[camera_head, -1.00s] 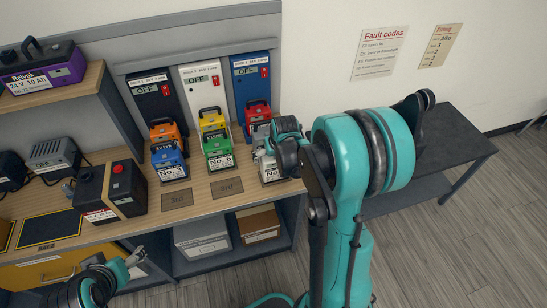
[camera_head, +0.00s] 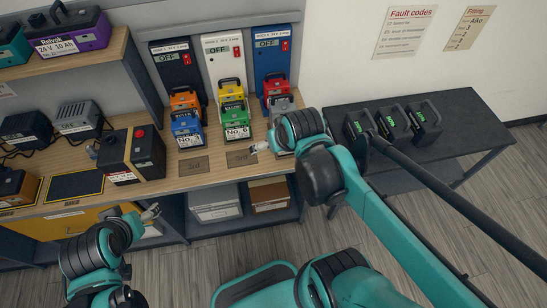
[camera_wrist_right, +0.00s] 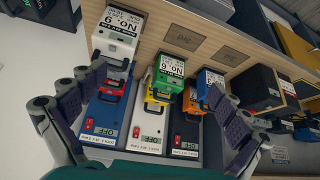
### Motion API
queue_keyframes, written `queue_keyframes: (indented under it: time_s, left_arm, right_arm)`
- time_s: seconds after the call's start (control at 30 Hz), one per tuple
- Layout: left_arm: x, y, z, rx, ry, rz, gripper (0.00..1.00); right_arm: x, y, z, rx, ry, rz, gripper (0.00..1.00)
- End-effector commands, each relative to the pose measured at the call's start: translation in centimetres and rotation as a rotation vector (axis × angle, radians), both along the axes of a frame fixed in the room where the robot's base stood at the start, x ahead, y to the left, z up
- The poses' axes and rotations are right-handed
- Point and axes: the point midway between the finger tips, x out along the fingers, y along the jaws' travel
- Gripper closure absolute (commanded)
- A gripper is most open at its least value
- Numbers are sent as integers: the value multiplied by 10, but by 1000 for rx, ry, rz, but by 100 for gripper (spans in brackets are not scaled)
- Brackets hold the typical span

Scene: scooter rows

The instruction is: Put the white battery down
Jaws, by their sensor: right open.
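The white battery (camera_wrist_right: 117,38), labelled No. 9, stands upright at the front of the row below the blue charger. A red battery stands right behind it.
The green No. 6 battery (camera_head: 235,127) and blue battery (camera_head: 186,128) stand in the neighbouring rows. Two bare plates marked 3rd (camera_head: 192,166) lie in front of them. Several black batteries (camera_head: 393,122) stand on the dark bench (camera_head: 480,130) at right.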

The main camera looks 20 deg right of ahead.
Motion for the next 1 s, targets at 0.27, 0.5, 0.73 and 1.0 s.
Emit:
queue_keyframes:
  time_s: [0.27, 0.5, 0.73, 1.0]
  left_arm:
    - [0, 0, 0, 0, 0, 0, 28]
    - [0, 0, 0, 0, 0, 0, 28]
    - [0, 0, -11, 0, 0, 0, 28]
    - [0, 0, -33, 0, 0, 0, 28]
  right_arm:
    - [-47, 33, 1, -1, -68, 73, 0]
    - [-51, 36, 1, 1, -76, 79, 0]
    - [-51, 36, -10, 1, -75, 79, 0]
    - [-51, 36, -32, 0, -75, 79, 0]
